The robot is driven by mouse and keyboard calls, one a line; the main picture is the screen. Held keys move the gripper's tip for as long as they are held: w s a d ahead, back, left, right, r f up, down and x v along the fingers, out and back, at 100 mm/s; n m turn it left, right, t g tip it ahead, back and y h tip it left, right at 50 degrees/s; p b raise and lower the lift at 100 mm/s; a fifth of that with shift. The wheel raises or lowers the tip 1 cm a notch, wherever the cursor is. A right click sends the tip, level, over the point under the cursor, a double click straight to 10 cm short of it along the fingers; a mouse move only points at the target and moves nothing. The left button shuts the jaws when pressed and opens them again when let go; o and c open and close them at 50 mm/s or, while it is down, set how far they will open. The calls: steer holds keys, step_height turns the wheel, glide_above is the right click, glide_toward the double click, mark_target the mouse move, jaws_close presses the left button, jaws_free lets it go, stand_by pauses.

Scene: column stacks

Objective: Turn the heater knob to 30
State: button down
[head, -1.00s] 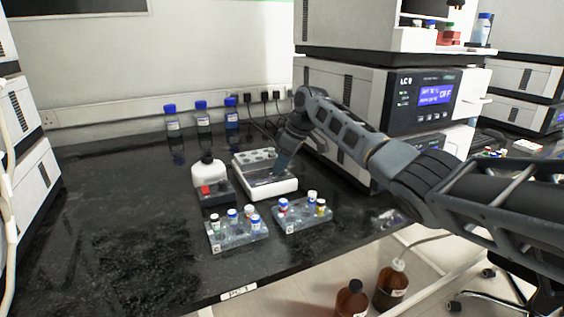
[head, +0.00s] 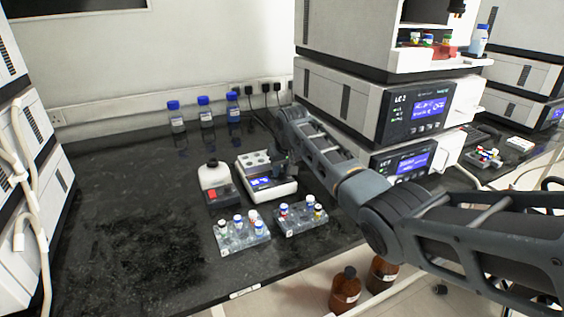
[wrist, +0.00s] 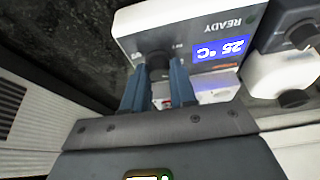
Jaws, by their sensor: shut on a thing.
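The heater (head: 283,189) is a white block on the black bench, with a top of round wells and a lit blue display. In the wrist view its grey control panel (wrist: 135,38) shows upside down, reading READY and 25 °C on the display (wrist: 221,49). The dark heater knob (wrist: 158,60) sits beside the display. My gripper (wrist: 157,72) is shut on the knob, one finger on each side. The fingers partly hide the knob, and its pointer cannot be made out. In the head view my gripper (head: 281,158) is at the heater's right side, small and partly hidden.
Two vial racks (head: 242,235) (head: 302,219) lie in front. Blue-capped bottles (head: 205,117) stand behind. LC instruments (head: 416,114) rise close on the right. The bench's left part is clear.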

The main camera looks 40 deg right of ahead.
steer(key=shift+m+g+h+p, duration=0.3)
steer(key=shift+m+p, duration=0.1)
steer(key=shift+m, duration=0.6)
steer(key=c, duration=0.9)
jaws_free()
steer(key=v, duration=0.7)
steer(key=shift+r, duration=0.35)
steer(key=shift+s+a+p, duration=0.1)
steer(key=shift+a+p, duration=0.05)
steer(key=shift+p, duration=0.15)
